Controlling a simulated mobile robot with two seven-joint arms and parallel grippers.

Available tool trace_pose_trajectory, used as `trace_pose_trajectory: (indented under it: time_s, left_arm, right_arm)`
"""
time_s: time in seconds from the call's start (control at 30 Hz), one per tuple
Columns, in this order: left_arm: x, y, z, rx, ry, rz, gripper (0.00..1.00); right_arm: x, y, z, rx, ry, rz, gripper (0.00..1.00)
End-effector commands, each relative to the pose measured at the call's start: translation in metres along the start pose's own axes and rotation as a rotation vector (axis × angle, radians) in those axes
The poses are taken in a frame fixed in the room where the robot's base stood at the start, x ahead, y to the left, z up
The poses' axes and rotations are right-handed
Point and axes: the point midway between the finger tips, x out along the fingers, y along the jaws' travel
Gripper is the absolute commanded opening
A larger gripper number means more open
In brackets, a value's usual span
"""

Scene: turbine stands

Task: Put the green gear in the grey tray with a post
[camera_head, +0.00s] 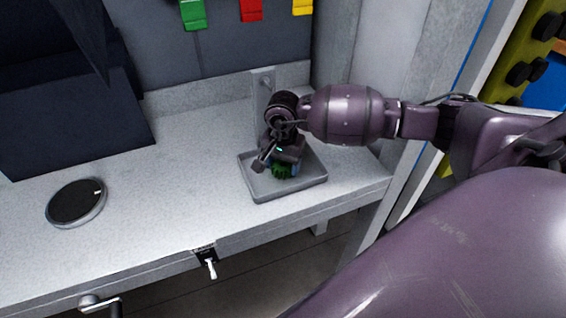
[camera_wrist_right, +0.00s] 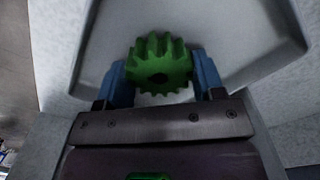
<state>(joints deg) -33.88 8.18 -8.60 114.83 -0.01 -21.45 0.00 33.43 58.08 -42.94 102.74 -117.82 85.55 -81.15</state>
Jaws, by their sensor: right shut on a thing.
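The green gear (camera_head: 282,171) is between the blue fingers of my right gripper (camera_head: 284,166), low over the grey tray (camera_head: 260,192) on the bench. In the right wrist view the gear (camera_wrist_right: 158,66) shows its teeth and a dark centre hole, with the right gripper (camera_wrist_right: 162,78) shut on it from both sides. The tray (camera_wrist_right: 88,62) spreads behind the gear there. The tray's post does not show; the gear and gripper may hide it. I cannot tell whether the gear touches the tray floor. My left gripper is not in view.
A round black-topped disc (camera_head: 76,202) lies on the bench at left, near a dark box (camera_head: 75,125). Green, red and yellow clips (camera_head: 251,10) hang on the back wall. A switch (camera_head: 207,262) is on the bench's front edge. The bench between disc and tray is clear.

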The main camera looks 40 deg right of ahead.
Motion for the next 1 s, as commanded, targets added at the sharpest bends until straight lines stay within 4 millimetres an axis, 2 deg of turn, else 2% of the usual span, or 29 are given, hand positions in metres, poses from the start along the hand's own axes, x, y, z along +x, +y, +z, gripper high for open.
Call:
trace_pose_trajectory:
  time_s: [0.47, 0.5, 0.6, 0.7, 0.87, 0.93, 1.0]
  left_arm:
    - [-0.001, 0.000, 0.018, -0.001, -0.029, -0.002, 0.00]
    - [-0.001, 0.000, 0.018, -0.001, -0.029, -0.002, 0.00]
    - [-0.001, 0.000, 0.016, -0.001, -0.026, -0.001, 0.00]
    - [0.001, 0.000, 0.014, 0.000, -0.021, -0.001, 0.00]
    - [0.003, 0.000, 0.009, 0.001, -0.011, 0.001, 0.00]
    - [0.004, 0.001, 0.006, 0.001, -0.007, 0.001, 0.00]
    - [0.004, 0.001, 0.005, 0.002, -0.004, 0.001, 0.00]
  right_arm:
    - [0.007, 0.000, 0.000, 0.000, 0.000, 0.000, 0.20]
    - [0.007, 0.000, 0.000, 0.000, 0.000, 0.000, 0.65]
    - [0.006, 0.000, 0.000, 0.000, 0.000, -0.001, 0.81]
    - [0.006, 0.000, 0.000, 0.000, 0.000, -0.001, 0.92]
    - [0.007, 0.000, 0.000, 0.000, 0.000, 0.000, 0.92]
    - [0.007, 0.000, 0.000, 0.000, 0.000, 0.000, 1.00]
    - [0.007, 0.000, 0.000, 0.000, 0.000, 0.000, 1.00]
